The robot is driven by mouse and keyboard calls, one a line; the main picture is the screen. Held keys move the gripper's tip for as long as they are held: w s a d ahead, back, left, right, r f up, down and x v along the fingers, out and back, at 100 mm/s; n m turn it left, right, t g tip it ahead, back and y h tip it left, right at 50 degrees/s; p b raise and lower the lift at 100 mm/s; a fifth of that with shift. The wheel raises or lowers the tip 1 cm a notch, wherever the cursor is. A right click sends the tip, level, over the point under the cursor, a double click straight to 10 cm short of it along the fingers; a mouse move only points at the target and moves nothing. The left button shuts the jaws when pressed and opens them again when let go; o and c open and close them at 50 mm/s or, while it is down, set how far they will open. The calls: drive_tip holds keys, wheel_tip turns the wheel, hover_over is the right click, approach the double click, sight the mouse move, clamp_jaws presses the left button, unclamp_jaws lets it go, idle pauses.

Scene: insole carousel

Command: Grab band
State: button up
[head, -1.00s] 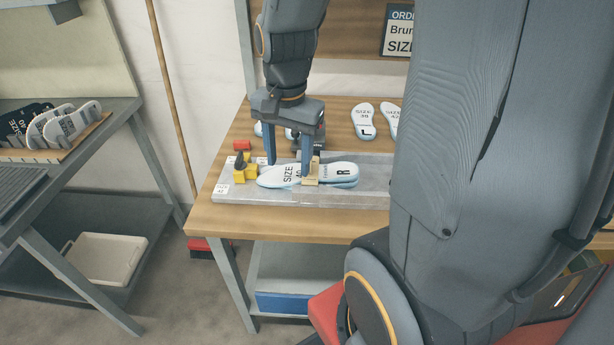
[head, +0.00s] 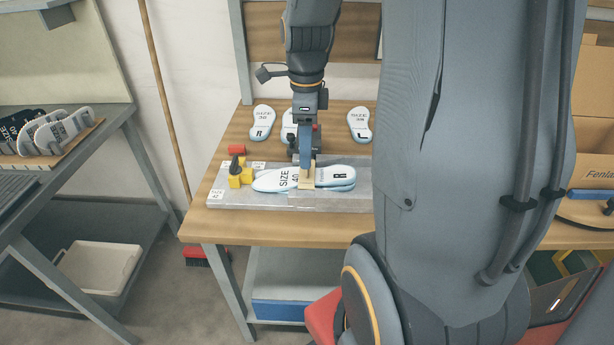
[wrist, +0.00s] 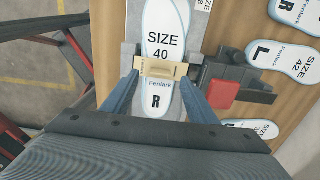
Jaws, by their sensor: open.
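A tan band (head: 306,183) lies across a stacked pair of white and pale-blue insoles (head: 270,181). The upper insole reads SIZE 40 and R. In the wrist view the band (wrist: 158,71) crosses the insole (wrist: 163,30) between the printed size and the brand name, with a raised piece in its middle. My gripper (wrist: 159,75) is open, with one blue finger at each end of the band. In the head view my gripper (head: 306,172) points down at the band, and one finger hides the other. Whether the fingers touch the band cannot be told.
The insoles lie on a grey metal fixture (head: 228,198) on a wooden table (head: 215,222). A yellow clamp (head: 240,178) stands left of them. A dark device with a red block (wrist: 222,97) sits close beside my right finger. Loose insoles (head: 262,122) lie behind.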

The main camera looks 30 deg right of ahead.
sight(307, 174)
drive_tip(key=shift+d+f+p, duration=0.1)
drive_tip(key=shift+f+p, duration=0.35)
drive_tip(key=shift+f, duration=1.75)
clamp_jaws()
drive_tip(key=shift+r, duration=0.15)
